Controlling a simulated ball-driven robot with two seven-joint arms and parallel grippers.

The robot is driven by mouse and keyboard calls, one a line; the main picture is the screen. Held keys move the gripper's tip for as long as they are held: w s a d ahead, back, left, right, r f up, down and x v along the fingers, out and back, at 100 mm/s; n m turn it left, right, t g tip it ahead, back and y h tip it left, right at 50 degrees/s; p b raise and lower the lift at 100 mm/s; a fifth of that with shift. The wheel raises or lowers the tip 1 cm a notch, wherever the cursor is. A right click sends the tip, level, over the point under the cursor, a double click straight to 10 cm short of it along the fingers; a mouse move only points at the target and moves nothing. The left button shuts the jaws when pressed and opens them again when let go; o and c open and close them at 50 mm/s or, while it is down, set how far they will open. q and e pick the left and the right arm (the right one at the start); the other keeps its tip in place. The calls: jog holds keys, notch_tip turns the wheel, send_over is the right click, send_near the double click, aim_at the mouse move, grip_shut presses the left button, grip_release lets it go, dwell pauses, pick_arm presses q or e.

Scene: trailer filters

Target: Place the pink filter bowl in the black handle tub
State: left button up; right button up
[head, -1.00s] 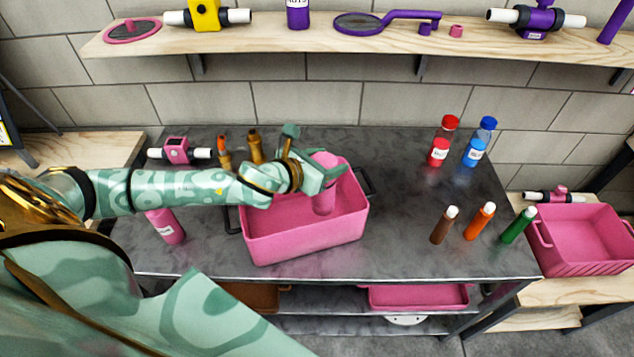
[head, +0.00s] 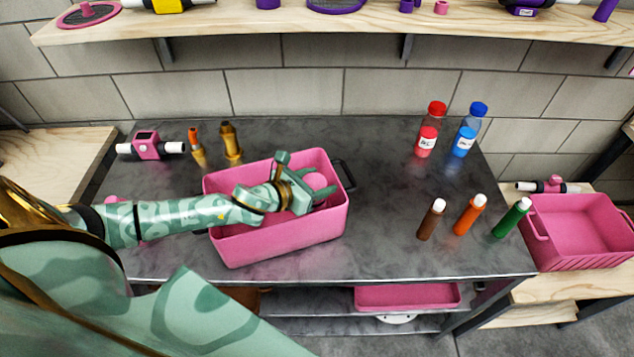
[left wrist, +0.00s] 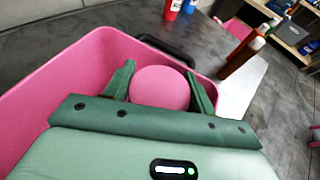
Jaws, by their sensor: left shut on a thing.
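The pink filter bowl (head: 319,182) is held by my left gripper (head: 306,188), which is shut on it. Its rounded pink end shows between the two fingers in the left wrist view (left wrist: 161,87). The black handle tub (head: 278,246) is a pink tub with black handles on the dark metal table. The bowl is inside the tub's right part, below or near the rim level. I cannot tell whether it touches the tub's floor. My left arm reaches over the tub's left wall. My right gripper is not in view.
Brown (head: 431,219), orange (head: 469,215) and green (head: 511,218) bottles stand right of the tub, with red-capped (head: 430,130) and blue-capped (head: 469,130) bottles behind. A pink valve (head: 148,146) and two brass pieces stand at back left. Another pink tub (head: 580,231) sits at right. A shelf runs above.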

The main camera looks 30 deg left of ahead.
pick_arm(q)
jog(key=o, duration=1.5)
jog(key=shift+c, duration=0.2)
jog(key=v, duration=1.2)
jog(key=shift+p, duration=0.45)
jog(key=shift+r, duration=0.1)
